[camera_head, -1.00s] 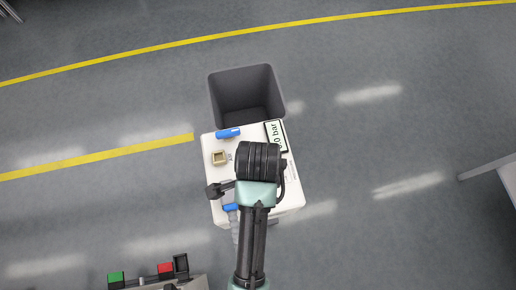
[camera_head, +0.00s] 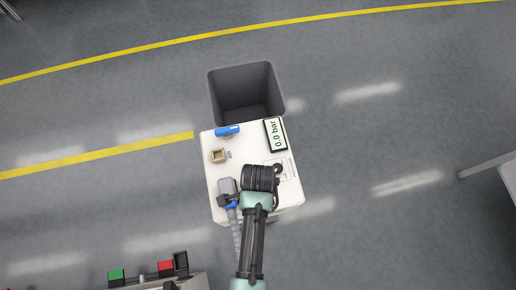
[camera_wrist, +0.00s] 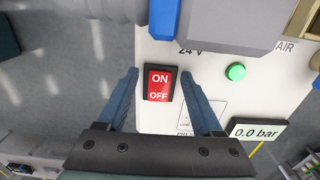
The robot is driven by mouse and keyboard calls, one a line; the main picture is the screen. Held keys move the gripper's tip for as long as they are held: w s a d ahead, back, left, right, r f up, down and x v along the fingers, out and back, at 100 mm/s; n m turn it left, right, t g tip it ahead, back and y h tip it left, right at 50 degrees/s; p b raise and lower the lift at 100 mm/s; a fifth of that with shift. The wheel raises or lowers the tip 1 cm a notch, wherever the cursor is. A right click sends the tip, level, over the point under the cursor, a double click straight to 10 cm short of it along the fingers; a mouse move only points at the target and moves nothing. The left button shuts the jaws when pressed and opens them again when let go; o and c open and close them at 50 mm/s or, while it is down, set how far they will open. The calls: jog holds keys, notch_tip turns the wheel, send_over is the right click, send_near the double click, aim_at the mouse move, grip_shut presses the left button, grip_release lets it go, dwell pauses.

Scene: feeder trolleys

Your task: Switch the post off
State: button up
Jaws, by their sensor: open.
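The post (camera_head: 207,170) is a white box with a panel on top. Its red ON/OFF rocker switch (camera_wrist: 158,83) in a black frame shows in the wrist view; my arm hides it in the head view. My gripper (camera_wrist: 158,76) is open, with one blue-grey finger on each side of the switch and nothing held between them. I cannot tell the height of the fingertips above the panel. The round green lamp (camera_wrist: 235,72) looks lit. The display (camera_wrist: 257,132) reads 0.0 bar and also shows in the head view (camera_head: 275,134).
A grey connector (camera_head: 227,186) with a hose sits by the 24 V label, close to my gripper. A brass-coloured AIR socket (camera_head: 218,156) and a blue handle (camera_head: 227,130) lie farther back. An empty dark bin (camera_head: 245,90) stands behind the post. Open floor surrounds it.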

jog(key=shift+c, duration=0.3)
grip_shut()
jog(key=shift+r, duration=0.1)
jog(key=shift+w+d+r+y+p, duration=0.15)
jog(key=shift+d+y+p, duration=0.1)
jog(key=shift+y+p, duration=0.45)
jog(key=shift+d+g+y, duration=0.25)
jog(key=shift+g+y, duration=0.45)
jog(key=shift+y, duration=0.8)
jog(key=shift+o, duration=0.3)
grip_release()
